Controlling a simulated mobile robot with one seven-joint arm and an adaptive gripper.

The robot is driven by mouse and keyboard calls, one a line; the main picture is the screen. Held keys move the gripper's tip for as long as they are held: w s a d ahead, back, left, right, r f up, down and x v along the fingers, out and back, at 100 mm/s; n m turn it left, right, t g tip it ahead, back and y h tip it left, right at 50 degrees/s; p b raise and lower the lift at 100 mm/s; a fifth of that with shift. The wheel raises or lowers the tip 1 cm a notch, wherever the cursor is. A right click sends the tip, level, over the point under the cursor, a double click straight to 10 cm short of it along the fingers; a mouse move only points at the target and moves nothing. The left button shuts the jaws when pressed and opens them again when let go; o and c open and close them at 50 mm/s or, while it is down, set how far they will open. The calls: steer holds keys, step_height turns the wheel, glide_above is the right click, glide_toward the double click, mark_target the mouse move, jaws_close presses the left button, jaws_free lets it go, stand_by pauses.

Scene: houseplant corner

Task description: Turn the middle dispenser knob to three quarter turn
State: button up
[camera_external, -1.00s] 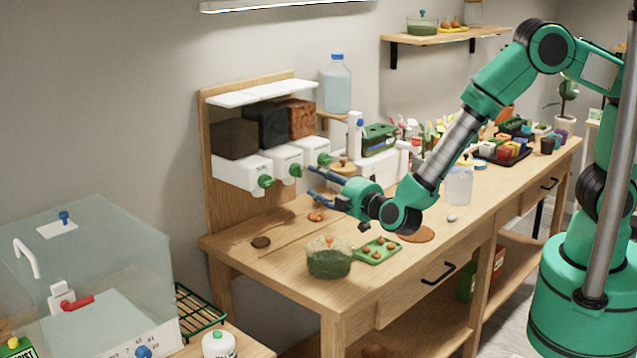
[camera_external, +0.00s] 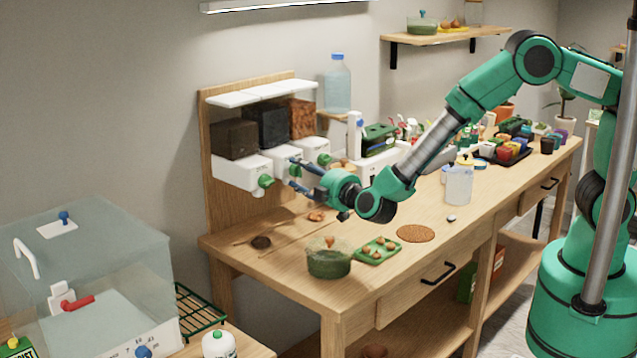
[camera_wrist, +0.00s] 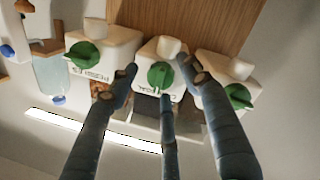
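Three white dispensers hang in a row on a wooden backboard, each with a green knob on its front. The middle dispenser knob (camera_external: 295,170) also shows in the wrist view (camera_wrist: 159,75), on the middle white dispenser (camera_wrist: 150,50). My gripper (camera_external: 302,178) is in front of the middle dispenser. In the wrist view my gripper (camera_wrist: 161,72) has its fingers spread, one on each side of the middle knob and a third just below it in the picture. The fingers look apart from the knob; I cannot tell if any touches it.
The neighbouring knobs, left (camera_external: 265,181) and right (camera_external: 324,159), are close to my fingers. A lidded clear container (camera_external: 459,184) stands farther right.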

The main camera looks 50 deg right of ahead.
steer(key=c, duration=1)
